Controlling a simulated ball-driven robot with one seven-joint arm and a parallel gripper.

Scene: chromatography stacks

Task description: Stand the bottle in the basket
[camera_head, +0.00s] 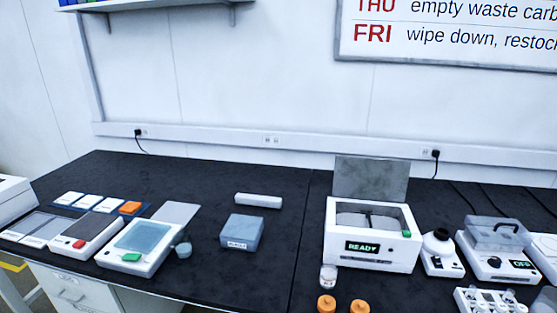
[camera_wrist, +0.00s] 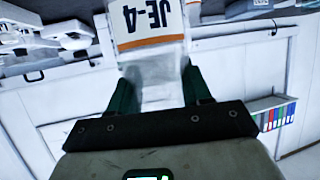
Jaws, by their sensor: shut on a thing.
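The bottle (camera_wrist: 150,28) shows in the wrist view at the top middle. It has a clear body and a white label with an orange stripe and the marking "JE-4". My gripper (camera_wrist: 160,88) is shut on it, with a dark green finger on each side of its clear part. The bottle's top edge in the picture is cut off, so one end is hidden. My gripper and this bottle do not show in the head view. I cannot make out a basket in either view.
The dark bench carries a blue-grey box (camera_head: 241,231), a white device reading "READY" (camera_head: 372,258) with its lid raised, and a scale-like device (camera_head: 140,246). Orange-capped bottles (camera_head: 327,303) and a small jar (camera_head: 328,275) stand at the front. Bench space behind the box is mostly clear.

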